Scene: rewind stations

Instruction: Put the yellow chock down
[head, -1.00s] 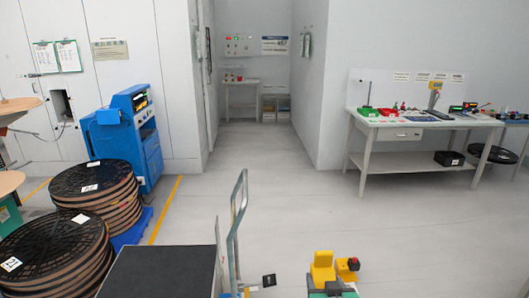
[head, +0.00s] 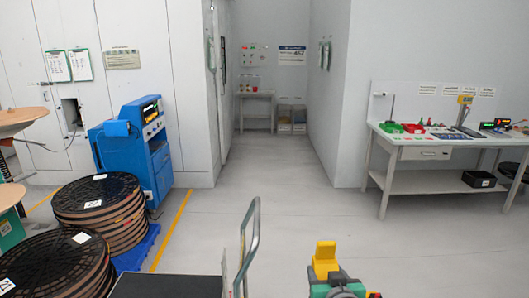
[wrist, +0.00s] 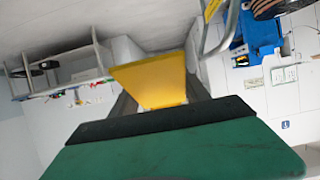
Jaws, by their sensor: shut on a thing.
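The yellow chock (head: 325,256) is at the bottom of the head view, right of centre, held up at the end of my arm. In the wrist view the yellow chock (wrist: 150,82) sits between the grey fingers of my gripper (wrist: 158,92). The gripper is shut on it, and the chock is in the air. My green and dark gripper body covers the lower part of the wrist view and hides part of the chock. I cannot see anything touching the chock from below.
A trolley with a grey handle (head: 250,240) and dark deck (head: 165,286) stands close, left of my gripper. Stacked black reels (head: 95,198) and a blue machine (head: 135,150) are at left. A workbench (head: 440,150) stands at right. The middle floor (head: 270,185) is clear.

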